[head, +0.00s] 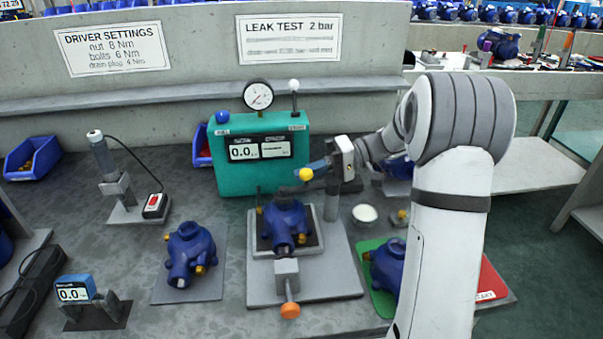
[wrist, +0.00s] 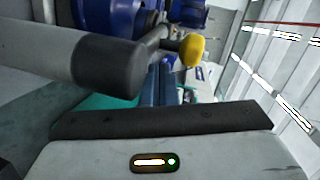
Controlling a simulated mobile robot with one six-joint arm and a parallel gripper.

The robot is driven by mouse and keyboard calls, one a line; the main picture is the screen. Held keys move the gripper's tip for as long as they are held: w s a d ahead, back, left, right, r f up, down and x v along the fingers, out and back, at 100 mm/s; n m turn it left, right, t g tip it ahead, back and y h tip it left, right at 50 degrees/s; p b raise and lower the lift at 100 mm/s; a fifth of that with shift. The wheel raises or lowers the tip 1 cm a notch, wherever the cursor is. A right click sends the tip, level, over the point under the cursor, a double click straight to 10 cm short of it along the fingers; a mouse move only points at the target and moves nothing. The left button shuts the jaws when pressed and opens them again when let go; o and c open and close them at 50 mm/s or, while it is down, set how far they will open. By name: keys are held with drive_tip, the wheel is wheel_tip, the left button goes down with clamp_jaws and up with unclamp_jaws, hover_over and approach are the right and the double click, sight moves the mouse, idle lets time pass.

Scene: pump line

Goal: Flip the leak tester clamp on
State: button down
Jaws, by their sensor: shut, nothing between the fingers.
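The leak tester (head: 262,170) is a teal box with a gauge on top and a display reading 0.0. In front of it a blue pump (head: 284,222) sits in a grey fixture. A grey bar with a black end (wrist: 105,65) and a yellow knob (wrist: 190,50) show close up in the wrist view. The yellow knob also shows in the head view (head: 305,174), above the pump. My gripper (head: 318,167) is shut and empty, right beside the yellow knob; its blue fingers show in the wrist view (wrist: 160,85). I cannot tell whether they touch the knob.
An orange-knobbed plunger (head: 290,310) stands at the fixture's front. Another blue pump (head: 189,255) lies on a grey mat to the left, and one (head: 388,266) on a green mat to the right. A small white bowl (head: 365,213) stands right of the fixture.

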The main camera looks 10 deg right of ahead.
drive_tip(key=s+p+v, duration=0.1)
drive_tip(key=v, duration=0.5)
drive_tip(key=shift+w+d, duration=0.3)
drive_tip(key=shift+w, duration=0.25)
